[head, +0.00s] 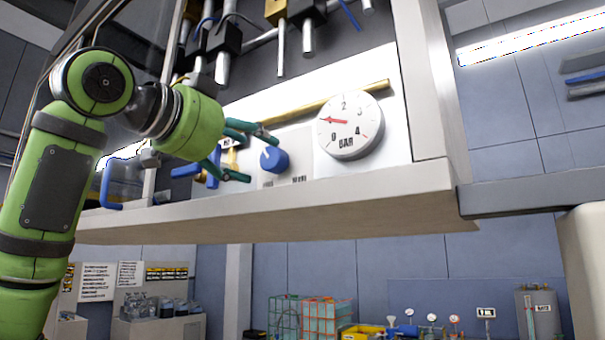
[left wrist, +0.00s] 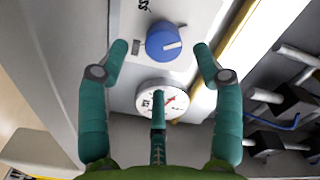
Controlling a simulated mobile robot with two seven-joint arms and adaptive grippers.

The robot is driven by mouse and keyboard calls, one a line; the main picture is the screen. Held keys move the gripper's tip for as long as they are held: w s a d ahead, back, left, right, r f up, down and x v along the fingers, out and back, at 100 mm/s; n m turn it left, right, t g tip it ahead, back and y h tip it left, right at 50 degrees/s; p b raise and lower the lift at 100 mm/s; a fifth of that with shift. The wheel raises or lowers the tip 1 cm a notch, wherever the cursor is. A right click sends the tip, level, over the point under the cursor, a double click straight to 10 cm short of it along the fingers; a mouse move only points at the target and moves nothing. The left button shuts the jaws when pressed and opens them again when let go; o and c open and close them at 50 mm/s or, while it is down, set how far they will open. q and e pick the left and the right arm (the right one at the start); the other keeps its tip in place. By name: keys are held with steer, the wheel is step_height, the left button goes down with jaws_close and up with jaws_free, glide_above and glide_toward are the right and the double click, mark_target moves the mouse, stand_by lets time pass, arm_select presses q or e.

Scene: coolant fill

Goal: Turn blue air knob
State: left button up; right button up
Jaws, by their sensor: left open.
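The blue air knob (head: 274,160) sits on a pale panel inside the cabinet, left of the round BAR gauge (head: 349,126). My left gripper (head: 256,157) is open, its teal fingers just left of the knob and apart from it in the head view. In the left wrist view the knob (left wrist: 165,41) is ahead of and between the open fingers (left wrist: 160,62), showing a white mark on its face. The gauge (left wrist: 161,99) shows beyond the third finger, which partly hides it. The gauge's red needle points left in the head view. My right gripper is not in view.
A brass pipe (head: 320,103) runs above the knob and behind the gauge. Black and metal valve fittings (head: 225,42) hang above. The cabinet's front ledge (head: 300,205) lies below the gripper. A blue valve handle (head: 213,172) is close to the left fingers.

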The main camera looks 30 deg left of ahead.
mark_target(269, 155)
arm_select(q)
steer(key=shift+w, duration=0.6)
steer(key=shift+w+r+p, duration=0.15)
steer(key=shift+w+p, duration=0.15)
steer(key=shift+p, duration=0.05)
steer(key=shift+w+d+r+p, duration=0.1)
steer(key=shift+w+r+p, duration=0.05)
steer(key=shift+w+p, duration=0.45)
steer(key=shift+w+r+p, duration=0.15)
steer(key=shift+w+p, duration=0.25)
steer(key=shift+p, duration=0.25)
steer(key=shift+w+d+f, duration=0.1)
steer(key=shift+w+f, duration=0.05)
steer(key=shift+w, duration=0.45)
steer(key=shift+w+f, duration=0.1)
steer(key=shift+w, duration=0.75)
steer(key=shift+s, duration=0.5)
steer(key=c, duration=1.1)
steer(key=shift+r, duration=0.1)
steer(key=shift+c, duration=0.2)
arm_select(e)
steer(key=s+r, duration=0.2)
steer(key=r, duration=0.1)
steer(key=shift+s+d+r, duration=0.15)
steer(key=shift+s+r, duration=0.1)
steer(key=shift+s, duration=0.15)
